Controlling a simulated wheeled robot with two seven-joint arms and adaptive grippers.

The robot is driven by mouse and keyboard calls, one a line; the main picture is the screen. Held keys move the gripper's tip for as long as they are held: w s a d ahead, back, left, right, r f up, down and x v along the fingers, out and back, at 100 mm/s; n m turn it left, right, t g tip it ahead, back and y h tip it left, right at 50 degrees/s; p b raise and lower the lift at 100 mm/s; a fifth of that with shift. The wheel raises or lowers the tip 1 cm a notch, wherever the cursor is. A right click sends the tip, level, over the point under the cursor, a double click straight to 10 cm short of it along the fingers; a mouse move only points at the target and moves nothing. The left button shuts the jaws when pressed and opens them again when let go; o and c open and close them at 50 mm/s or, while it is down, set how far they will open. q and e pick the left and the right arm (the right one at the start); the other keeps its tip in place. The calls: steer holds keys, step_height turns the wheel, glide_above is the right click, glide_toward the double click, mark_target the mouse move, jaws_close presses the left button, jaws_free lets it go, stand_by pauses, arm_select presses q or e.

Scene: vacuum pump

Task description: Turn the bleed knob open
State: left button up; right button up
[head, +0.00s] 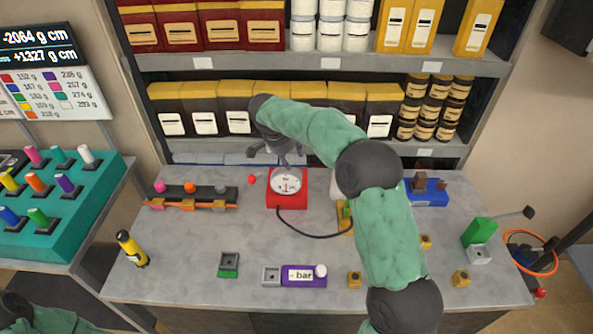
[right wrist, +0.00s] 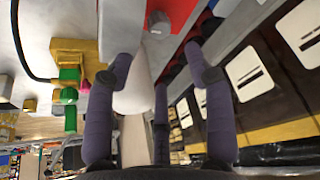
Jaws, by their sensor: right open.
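The pressure gauge, a white dial (head: 286,182) on a red block (head: 287,201), stands at the back middle of the bench in the head view. My right gripper (head: 275,153) is just behind the gauge, its fingers spread. In the right wrist view my right gripper (right wrist: 161,64) is open and empty. A small grey round knob (right wrist: 158,23), probably the bleed knob, sits by the red block (right wrist: 177,14) beyond the gap between the fingertips. I see no contact with it. My left gripper is out of view; only part of my left arm shows at bottom left.
A black hose (head: 315,234) runs from the gauge to a yellow and green fitting (head: 344,215). A white rounded body (right wrist: 134,91) is close to the fingers. Shelves with boxes (head: 205,100) rise right behind the bench. A purple block (head: 304,276) lies near the front.

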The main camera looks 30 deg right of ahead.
mark_target(297, 171)
steer(key=b+x, duration=0.1)
steer(key=x, duration=0.8)
steer(key=shift+a+b, duration=0.1)
steer(key=shift+b, duration=0.3)
jaws_close()
